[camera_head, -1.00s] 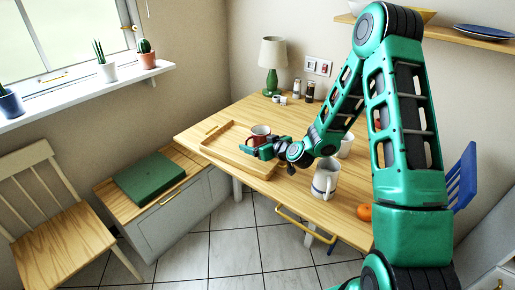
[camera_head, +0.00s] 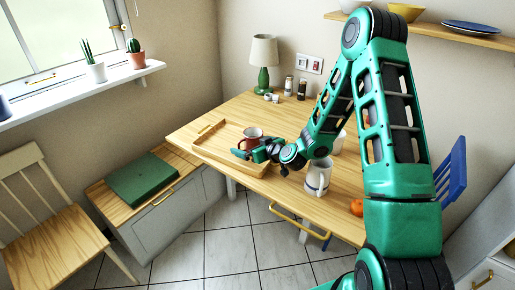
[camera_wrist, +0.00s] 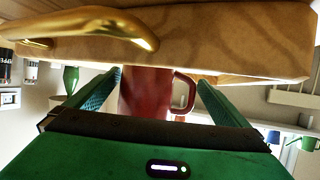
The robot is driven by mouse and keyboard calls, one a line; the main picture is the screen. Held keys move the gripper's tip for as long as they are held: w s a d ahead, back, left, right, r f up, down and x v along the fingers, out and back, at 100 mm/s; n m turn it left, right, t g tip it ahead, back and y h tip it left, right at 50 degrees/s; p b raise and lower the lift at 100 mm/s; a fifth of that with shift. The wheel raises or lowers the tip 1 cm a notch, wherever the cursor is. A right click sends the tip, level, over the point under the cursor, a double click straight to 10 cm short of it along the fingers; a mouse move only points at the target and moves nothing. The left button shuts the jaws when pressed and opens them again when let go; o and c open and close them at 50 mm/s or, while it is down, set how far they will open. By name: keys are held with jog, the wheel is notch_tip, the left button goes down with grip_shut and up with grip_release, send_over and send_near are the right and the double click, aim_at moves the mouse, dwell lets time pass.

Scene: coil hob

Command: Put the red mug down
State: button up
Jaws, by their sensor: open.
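The red mug (camera_head: 252,132) stands upright at the right end of the wooden tray (camera_head: 203,152) on the table. In the wrist view, which is upside down, the red mug (camera_wrist: 146,95) shows between the two green fingers, with its handle toward the right finger. My gripper (camera_head: 250,148) is open around the mug, low over the tray's front right side. A gap shows between the mug and the right finger (camera_wrist: 212,100); contact at the left finger cannot be told. The mug's lower front is partly hidden by my gripper.
A white mug (camera_head: 318,177) stands on the table (camera_head: 280,188) right of my gripper, close to my arm. An orange (camera_head: 356,207) lies near the right edge. A green lamp (camera_head: 263,80) and shakers (camera_head: 288,86) stand at the back. The tray has a brass handle (camera_wrist: 90,25).

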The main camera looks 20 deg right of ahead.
jog(key=v, duration=1.1)
jog(key=shift+s+d+r, duration=0.1)
jog(key=shift+s, duration=0.15)
